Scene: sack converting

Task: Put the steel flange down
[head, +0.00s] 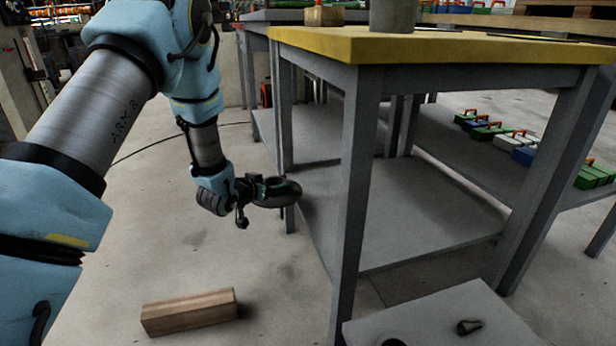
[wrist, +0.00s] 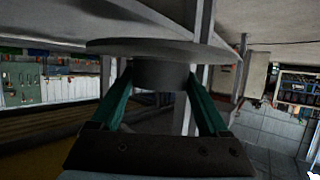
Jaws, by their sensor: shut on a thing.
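The steel flange (head: 283,193) is a dark grey round disc with a short hub; its rim and hub also show close up in the wrist view (wrist: 162,48). My gripper (head: 261,190) is shut on it, with the green fingers on both sides of the hub in the wrist view. The flange is held up in the air, with the disc roughly level in the head view. It overlaps the left edge of the lower shelf (head: 400,225) and a table leg there. I cannot tell whether it is over the shelf or in front of it.
The yellow-topped table (head: 450,48) stands over the shelf, its grey legs framing the opening. A wooden beam (head: 190,312) lies on the floor. A low grey surface (head: 440,315) at front carries a small dark cone (head: 468,327). The shelf looks bare.

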